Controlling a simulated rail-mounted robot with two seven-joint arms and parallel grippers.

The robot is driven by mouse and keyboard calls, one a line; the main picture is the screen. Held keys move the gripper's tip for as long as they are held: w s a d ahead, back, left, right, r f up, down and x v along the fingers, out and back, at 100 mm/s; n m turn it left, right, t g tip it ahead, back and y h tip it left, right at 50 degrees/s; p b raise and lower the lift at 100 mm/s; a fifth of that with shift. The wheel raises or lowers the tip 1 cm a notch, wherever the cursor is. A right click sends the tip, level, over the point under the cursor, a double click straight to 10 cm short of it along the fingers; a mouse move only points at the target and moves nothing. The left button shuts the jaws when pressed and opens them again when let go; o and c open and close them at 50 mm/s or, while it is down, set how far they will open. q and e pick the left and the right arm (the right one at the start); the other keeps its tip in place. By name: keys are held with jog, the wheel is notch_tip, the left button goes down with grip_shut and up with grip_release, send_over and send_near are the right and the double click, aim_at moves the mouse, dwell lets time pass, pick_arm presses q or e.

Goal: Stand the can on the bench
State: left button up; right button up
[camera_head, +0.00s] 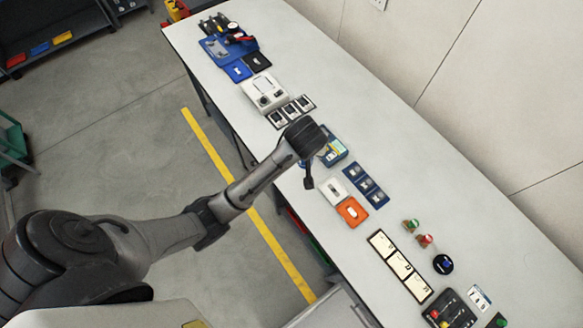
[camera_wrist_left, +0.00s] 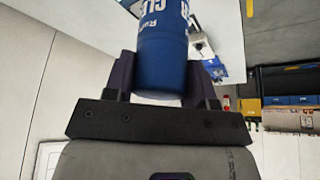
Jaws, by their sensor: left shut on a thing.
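The can (camera_wrist_left: 163,45) is blue with white lettering and fills the upper middle of the left wrist view. My left gripper (camera_wrist_left: 160,78) is shut on it, with one dark finger on each side of its body. The can's upper end runs out of that picture. In the head view my left arm reaches over the bench (camera_head: 440,165), and its wrist hides most of the gripper and the can. I cannot tell whether the can touches the bench top. My right gripper is in neither view.
Near my wrist stand a teal and yellow box (camera_head: 333,152), blue cards (camera_head: 366,184), a white item (camera_head: 334,191) and an orange item (camera_head: 352,212). A grey device (camera_head: 264,92) lies farther along. The wall-side strip of the bench is clear.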

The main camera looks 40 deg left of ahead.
pick_arm(q)
jog(key=w+d+f+n+g+y+b, duration=0.2)
jog(key=w+f+n+b, duration=0.4)
jog(key=w+f, duration=0.5)
jog(key=s+a+f+p, duration=0.2)
jog(key=s+a+f, duration=0.4)
jog(key=a+f, duration=0.4)
notch_tip(320, 180, down, 3)
jog(key=shift+s+a+r+p, duration=0.15)
jog(key=shift+s+a+p, duration=0.15)
jog(key=shift+s+p, duration=0.1)
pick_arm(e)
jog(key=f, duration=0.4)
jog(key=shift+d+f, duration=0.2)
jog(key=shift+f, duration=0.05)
pick_arm(q)
jog(key=shift+f, duration=0.2)
jog(key=o, duration=1)
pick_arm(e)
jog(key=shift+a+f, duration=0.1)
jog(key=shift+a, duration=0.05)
pick_arm(q)
jog(key=shift+r, duration=0.1)
